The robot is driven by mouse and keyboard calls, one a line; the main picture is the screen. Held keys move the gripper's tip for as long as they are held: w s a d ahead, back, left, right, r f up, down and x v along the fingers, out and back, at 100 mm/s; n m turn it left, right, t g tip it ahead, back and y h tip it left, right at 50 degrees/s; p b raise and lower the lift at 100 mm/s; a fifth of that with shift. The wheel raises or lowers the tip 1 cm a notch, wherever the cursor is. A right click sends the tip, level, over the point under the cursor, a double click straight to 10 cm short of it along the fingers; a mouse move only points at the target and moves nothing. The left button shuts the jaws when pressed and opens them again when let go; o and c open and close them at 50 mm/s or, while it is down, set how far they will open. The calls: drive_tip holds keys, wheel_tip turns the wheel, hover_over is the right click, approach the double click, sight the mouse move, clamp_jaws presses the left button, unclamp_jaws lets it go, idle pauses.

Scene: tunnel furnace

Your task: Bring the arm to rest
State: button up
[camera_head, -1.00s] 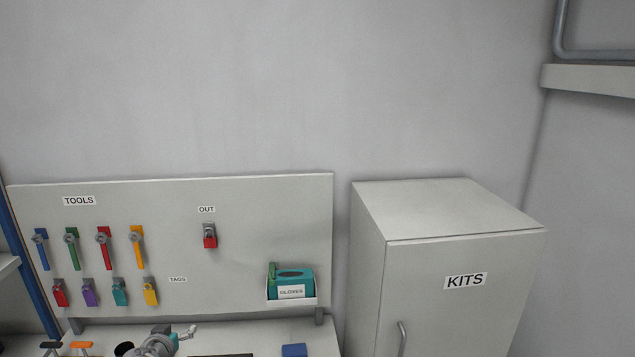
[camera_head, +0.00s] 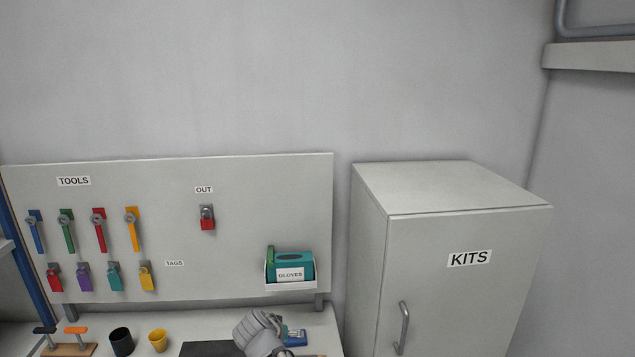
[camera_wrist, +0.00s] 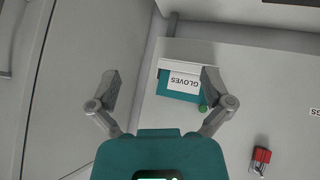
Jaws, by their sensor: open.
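My gripper (camera_wrist: 161,82) shows in the wrist view with its two grey fingers spread wide apart. Nothing is between the fingertips. Beyond them, apart from the fingers, is the teal glove box in its holder, seen upside down. In the head view, a grey part that looks like my arm (camera_head: 260,332) shows at the bottom edge over the bench. The rest of the arm is out of that picture.
The tool board (camera_head: 240,240) carries hanging tools, padlocks and the glove box (camera_head: 292,266). The KITS cabinet (camera_head: 450,310) stands to the right, door shut. On the bench are a black cup (camera_head: 121,342), a yellow cup (camera_head: 158,340) and a dark mat (camera_head: 208,349).

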drive_tip(key=s+d+f+g+y+b, duration=0.1)
drive_tip(key=s+d+f+g+b, duration=0.1)
drive_tip(key=d+f, duration=0.3)
drive_tip(key=s+d+f+g+y+b, duration=0.1)
drive_tip(key=s+d+f+g+b, duration=0.2)
drive_tip(key=d, duration=0.9)
drive_tip(key=s+d+f+g+y+b, duration=0.1)
drive_tip(key=s+d+f+g+b, duration=0.1)
drive_tip(key=s+d+f+b, duration=0.3)
drive_tip(key=shift+s+d+f+n+g, duration=0.35)
drive_tip(key=shift+s+d+f, duration=0.2)
drive_tip(key=shift+d+f, duration=0.95)
drive_tip(key=shift+d+r, duration=0.15)
drive_tip(key=shift+r, duration=0.1)
